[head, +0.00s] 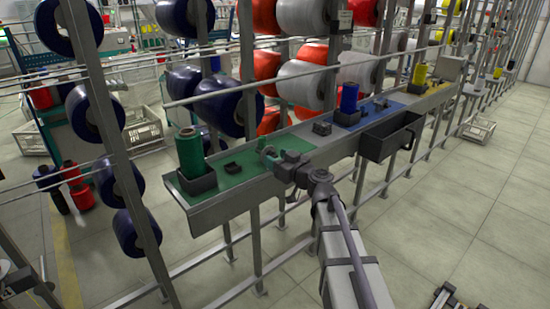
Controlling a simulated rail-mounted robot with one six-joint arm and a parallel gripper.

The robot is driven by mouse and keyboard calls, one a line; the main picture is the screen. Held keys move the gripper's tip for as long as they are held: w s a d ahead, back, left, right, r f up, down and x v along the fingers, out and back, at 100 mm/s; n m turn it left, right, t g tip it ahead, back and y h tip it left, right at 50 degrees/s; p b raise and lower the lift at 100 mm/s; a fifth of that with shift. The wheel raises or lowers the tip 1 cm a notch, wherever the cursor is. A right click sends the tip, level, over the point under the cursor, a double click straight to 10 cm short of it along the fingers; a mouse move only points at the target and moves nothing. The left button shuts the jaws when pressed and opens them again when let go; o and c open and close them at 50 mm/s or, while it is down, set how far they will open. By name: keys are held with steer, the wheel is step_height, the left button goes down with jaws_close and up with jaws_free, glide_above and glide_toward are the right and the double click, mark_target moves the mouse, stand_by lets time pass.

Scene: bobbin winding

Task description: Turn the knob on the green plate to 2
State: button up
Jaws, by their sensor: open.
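The green plate (215,195) lies on the near left end of the long metal shelf. A green bobbin (189,150) stands upright in a dark holder (197,184) at the plate's left. A small dark fitting (232,169) sits right of the holder; it is too small to tell whether it is the knob. My gripper (268,156) is open over the right part of the green plate, to the right of that fitting. Whatever lies between or under its fingers is hidden or too small to make out. No knob markings or numbers can be read.
A dark bin (388,139) hangs on the shelf's front. Metal posts and horizontal bars with large spools rise behind the shelf. The floor in front is mostly clear.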

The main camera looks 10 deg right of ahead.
steer(key=shift+w+a, duration=0.3)
steer(key=shift+w, duration=0.3)
steer(key=c, duration=0.9)
steer(key=shift+m, duration=0.3)
steer(key=m, duration=0.5)
steer(key=shift+d, duration=0.1)
steer(key=m, duration=0.6)
steer(key=shift+f, duration=0.1)
